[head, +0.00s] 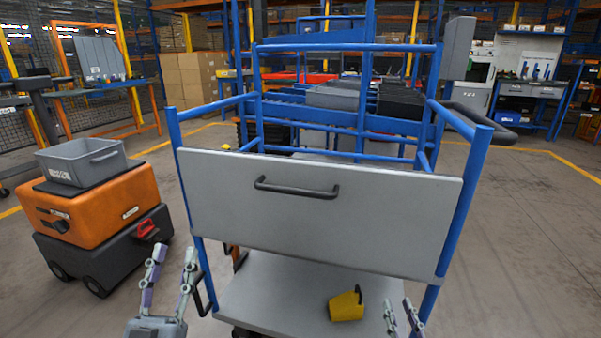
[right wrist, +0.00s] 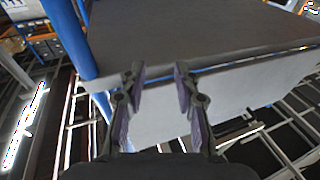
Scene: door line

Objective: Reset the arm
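My left gripper (head: 170,272) is at the bottom left of the head view, fingers pointing up and spread apart, with nothing between them. It is left of the blue-framed cart and apart from its panel. My right gripper (head: 403,312) shows only its fingertips at the bottom of the head view, in front of the cart's lower shelf. In the right wrist view its two fingers (right wrist: 157,85) are apart and empty, with a grey panel (right wrist: 165,110) beyond them. The cart has a grey door panel (head: 320,205) with a dark handle (head: 296,188).
A yellow block-like object (head: 346,305) lies on the cart's lower shelf (head: 270,290). An orange and black wheeled case (head: 95,205) with a grey bin (head: 80,165) on top stands at the left. Open floor (head: 530,230) lies to the right. Racks and benches stand behind.

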